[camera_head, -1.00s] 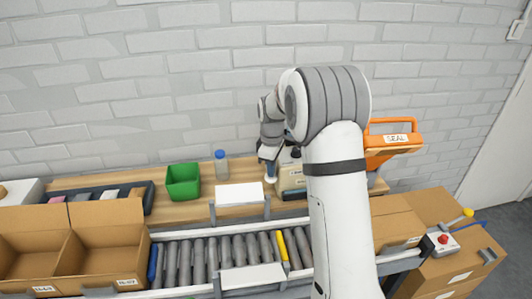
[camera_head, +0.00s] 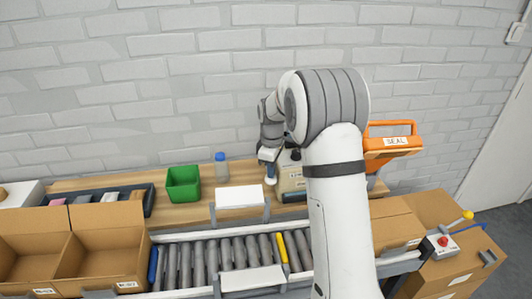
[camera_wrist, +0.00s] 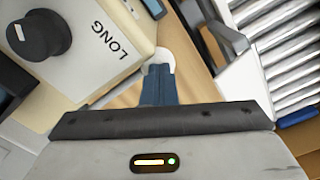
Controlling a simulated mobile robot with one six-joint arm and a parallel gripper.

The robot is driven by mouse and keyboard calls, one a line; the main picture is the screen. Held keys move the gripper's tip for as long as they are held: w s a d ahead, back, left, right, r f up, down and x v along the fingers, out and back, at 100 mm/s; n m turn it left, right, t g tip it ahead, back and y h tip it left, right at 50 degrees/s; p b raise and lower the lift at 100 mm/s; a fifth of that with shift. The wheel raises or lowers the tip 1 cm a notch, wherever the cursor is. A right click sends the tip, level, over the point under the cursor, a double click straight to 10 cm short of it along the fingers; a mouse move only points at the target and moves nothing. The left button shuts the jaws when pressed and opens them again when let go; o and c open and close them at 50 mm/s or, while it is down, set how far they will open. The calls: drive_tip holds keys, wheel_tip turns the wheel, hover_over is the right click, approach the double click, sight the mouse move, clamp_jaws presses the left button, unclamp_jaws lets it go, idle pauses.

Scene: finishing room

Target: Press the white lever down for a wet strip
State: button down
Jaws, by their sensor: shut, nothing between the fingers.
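The beige tape machine (camera_head: 291,180) stands on the wooden bench, partly hidden behind my arm. In the wrist view its body (camera_wrist: 70,75) shows a black knob and the word LONG. The white lever (camera_wrist: 163,56) shows as a rounded white end beside the machine, right at the tips of my fingers and partly covered by them. My gripper (camera_wrist: 159,85) is shut and empty, its blue fingers together over the lever. Contact cannot be told for certain. In the head view my gripper (camera_head: 270,176) is at the machine's left side, and the lever is hard to make out.
A green bin (camera_head: 183,184), a bottle with a blue cap (camera_head: 221,168) and a white panel (camera_head: 239,197) are left of the machine. A roller conveyor (camera_head: 225,255) runs in front, with open cartons (camera_head: 105,260) at left. An orange SEAL device (camera_head: 390,146) stands right.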

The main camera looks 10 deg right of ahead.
wheel_tip(320, 180, up, 9)
drive_tip(key=w+p, duration=0.2)
drive_tip(key=p, duration=0.4)
drive_tip(key=shift+f, duration=0.15)
idle(0.8)
wheel_tip(320, 180, up, 5)
drive_tip(key=p, duration=0.3)
idle(0.5)
